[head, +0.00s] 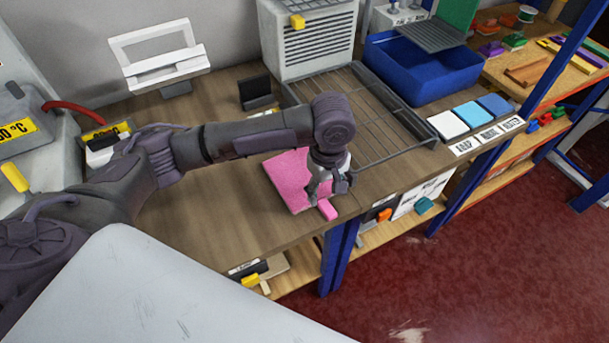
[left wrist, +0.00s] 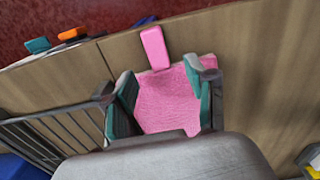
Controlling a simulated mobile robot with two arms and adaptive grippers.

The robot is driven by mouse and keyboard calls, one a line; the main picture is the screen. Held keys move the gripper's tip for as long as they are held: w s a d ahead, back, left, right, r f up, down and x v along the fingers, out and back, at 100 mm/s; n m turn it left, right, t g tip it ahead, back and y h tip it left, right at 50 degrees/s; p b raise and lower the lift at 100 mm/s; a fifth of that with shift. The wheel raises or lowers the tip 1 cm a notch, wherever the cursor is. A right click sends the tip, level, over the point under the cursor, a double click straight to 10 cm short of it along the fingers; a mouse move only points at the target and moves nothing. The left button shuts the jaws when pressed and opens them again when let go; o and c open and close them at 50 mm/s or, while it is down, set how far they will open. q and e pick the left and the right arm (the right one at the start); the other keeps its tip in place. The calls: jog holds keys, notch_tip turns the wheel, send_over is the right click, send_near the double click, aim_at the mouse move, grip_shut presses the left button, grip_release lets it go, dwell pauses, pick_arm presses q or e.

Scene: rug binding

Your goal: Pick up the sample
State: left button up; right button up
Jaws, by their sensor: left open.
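The sample is a flat pink square with a textured face (head: 288,178) and a smooth pink tab (head: 327,210) at its front, near the bench edge. It lies on the wooden bench top. My left gripper (head: 327,190) is over its right part in the head view and hides some of it. In the left wrist view the pink sample (left wrist: 165,100) shows between the two open green-padded fingers, with its tab (left wrist: 154,47) beyond the fingertips. Whether the fingers touch the sample I cannot tell. My right gripper is not in view.
A wire rack (head: 365,110) lies on the bench behind my left gripper. A blue bin (head: 425,75) and white, light-blue and blue pads (head: 470,112) are to the right. A grey vented unit (head: 310,45) stands behind. Bare wood (head: 200,225) lies left of the sample.

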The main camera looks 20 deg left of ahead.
aim_at(326, 206)
pick_arm(q)
jog(key=shift+s+d+f+p, duration=0.15)
jog(key=shift+d+f+p, duration=0.05)
jog(key=shift+f, duration=0.4)
jog(key=shift+s+d+f+p, duration=0.15)
jog(key=shift+d+f, duration=0.05)
jog(key=shift+f, duration=0.4)
notch_tip(326, 206, down, 2)
jog(key=shift+w+f, duration=0.1)
jog(key=shift+w, duration=0.05)
jog(key=c, duration=0.5)
grip_shut()
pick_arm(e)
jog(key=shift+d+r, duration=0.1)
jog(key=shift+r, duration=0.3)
